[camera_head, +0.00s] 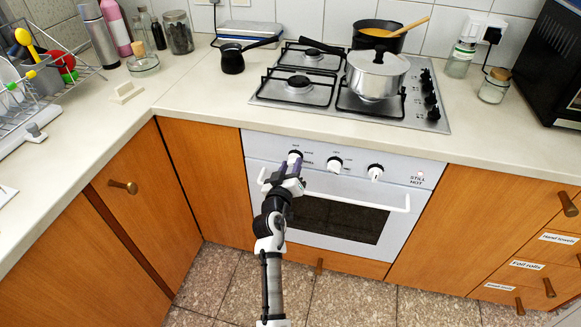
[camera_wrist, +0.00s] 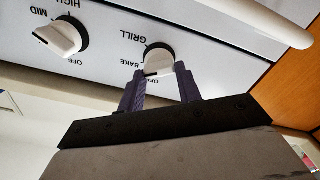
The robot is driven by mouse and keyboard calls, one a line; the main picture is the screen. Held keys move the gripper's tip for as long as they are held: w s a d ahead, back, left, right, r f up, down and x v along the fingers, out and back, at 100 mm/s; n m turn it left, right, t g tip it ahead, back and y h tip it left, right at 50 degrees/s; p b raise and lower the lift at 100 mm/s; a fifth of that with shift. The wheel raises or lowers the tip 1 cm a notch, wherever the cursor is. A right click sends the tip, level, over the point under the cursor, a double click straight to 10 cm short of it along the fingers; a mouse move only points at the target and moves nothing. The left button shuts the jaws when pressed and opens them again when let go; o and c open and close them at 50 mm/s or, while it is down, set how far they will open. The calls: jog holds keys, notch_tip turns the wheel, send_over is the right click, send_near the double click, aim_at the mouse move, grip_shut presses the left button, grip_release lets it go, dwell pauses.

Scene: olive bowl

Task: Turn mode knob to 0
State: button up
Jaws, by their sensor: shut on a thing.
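The mode knob (camera_head: 295,154) is the leftmost of three white knobs on the oven's control panel. In the wrist view the knob (camera_wrist: 158,58) is ringed by the labels GRILL, BAKE and OFF, seen upside down. I see no "0" mark. My gripper (camera_head: 292,165) reaches up to the panel in front of the knob. In the wrist view my gripper (camera_wrist: 161,73) has its two dark fingers on either side of the knob, shut on it. The fingers hide part of the knob's lower edge and the label below.
A neighbouring knob (camera_wrist: 62,38) marked HIGH, MID and OFF sits close by. The white oven handle (camera_head: 340,198) runs across the door just below the panel. A hob (camera_head: 345,85) with a steel pot (camera_head: 377,75) is above. The floor (camera_head: 345,290) in front is clear.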

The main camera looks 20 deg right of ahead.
jog(key=shift+n, duration=0.3)
jog(key=n+p, duration=0.1)
jog(key=n, duration=0.5)
jog(key=shift+a+p, duration=0.1)
jog(key=shift+p, duration=0.3)
jog(key=n+p, duration=0.1)
jog(key=n, duration=0.4)
jog(key=shift+f+p, duration=0.2)
jog(key=shift+p, duration=0.15)
jog(key=shift+n, duration=0.3)
jog(key=o, duration=1)
